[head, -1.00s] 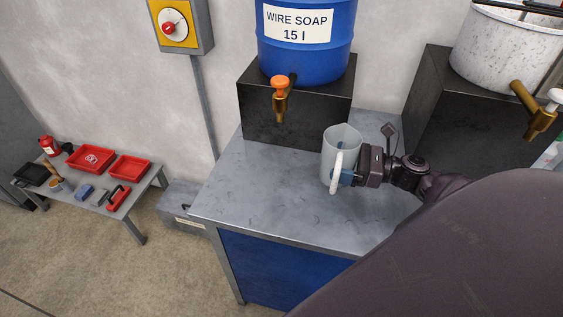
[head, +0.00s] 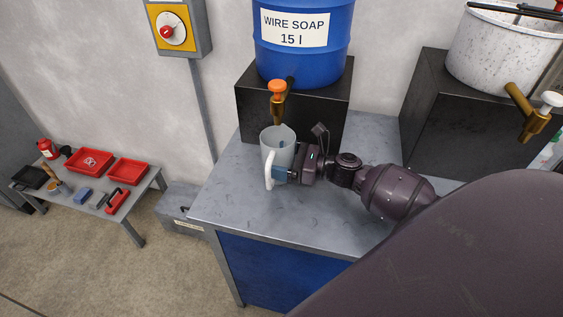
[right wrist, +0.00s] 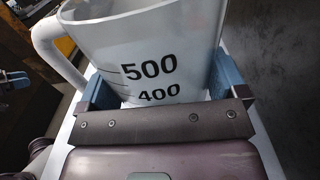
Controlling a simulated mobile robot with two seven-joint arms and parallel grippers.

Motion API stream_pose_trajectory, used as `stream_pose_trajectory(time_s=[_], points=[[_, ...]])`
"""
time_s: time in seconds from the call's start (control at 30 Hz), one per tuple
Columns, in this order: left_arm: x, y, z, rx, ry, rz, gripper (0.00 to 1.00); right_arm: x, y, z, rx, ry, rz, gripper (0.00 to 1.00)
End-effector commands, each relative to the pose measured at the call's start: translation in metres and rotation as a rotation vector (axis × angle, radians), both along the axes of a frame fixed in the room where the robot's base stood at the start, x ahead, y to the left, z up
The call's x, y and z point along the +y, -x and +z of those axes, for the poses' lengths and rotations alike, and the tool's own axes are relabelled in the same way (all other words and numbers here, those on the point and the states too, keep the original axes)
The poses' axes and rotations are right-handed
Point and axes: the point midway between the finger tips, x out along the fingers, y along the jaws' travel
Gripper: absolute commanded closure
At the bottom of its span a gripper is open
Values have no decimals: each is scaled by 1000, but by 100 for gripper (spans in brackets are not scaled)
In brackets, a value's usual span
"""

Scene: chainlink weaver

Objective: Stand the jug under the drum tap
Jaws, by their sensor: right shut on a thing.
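The jug (head: 277,148) is a translucent pale measuring jug with a white handle, upright over the bench top. It fills the upper right wrist view (right wrist: 150,45), with 500 and 400 marks facing the camera. My right gripper (head: 284,173) is shut on the jug, its blue fingers on either side of the body. The drum tap (head: 278,101), brass with an orange knob, has its spout just above the jug's rim in the head view. I cannot tell whether the base touches the bench. Blue tips, apparently my left gripper (right wrist: 14,81), show at the right wrist view's left edge.
The blue WIRE SOAP drum (head: 305,55) stands on a black block (head: 310,112) at the back of the metal bench (head: 225,205). A speckled pot (head: 497,55) with its own tap is at the right. A low table (head: 130,205) with red trays is at the left.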

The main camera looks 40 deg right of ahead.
Motion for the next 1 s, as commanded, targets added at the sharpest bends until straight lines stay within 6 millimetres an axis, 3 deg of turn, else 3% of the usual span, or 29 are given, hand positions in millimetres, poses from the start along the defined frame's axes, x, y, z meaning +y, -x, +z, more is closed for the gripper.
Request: stream_pose_trajectory(time_s=[0.13, 0.57, 0.6, 0.63, 1.0], points=[[0, -1, -3, 1, 1, -1, 57, 0, 0, -13, 0, 0, 1, 36], [0, 0, -6, 3, 0, -1, 57, 0, 0, -18, -1, 0, 0, 36], [0, 0, -5, 3, 0, -1, 57, 0, 0, -17, -1, 0, 0, 4], [0, 0, -5, 3, 0, -1, 57, 0, 0, -17, -1, 0, 1, 0], [1, 4, -5, 10, 0, 2, 57, -3, 4, -14, 0, 0, 0, 0]])
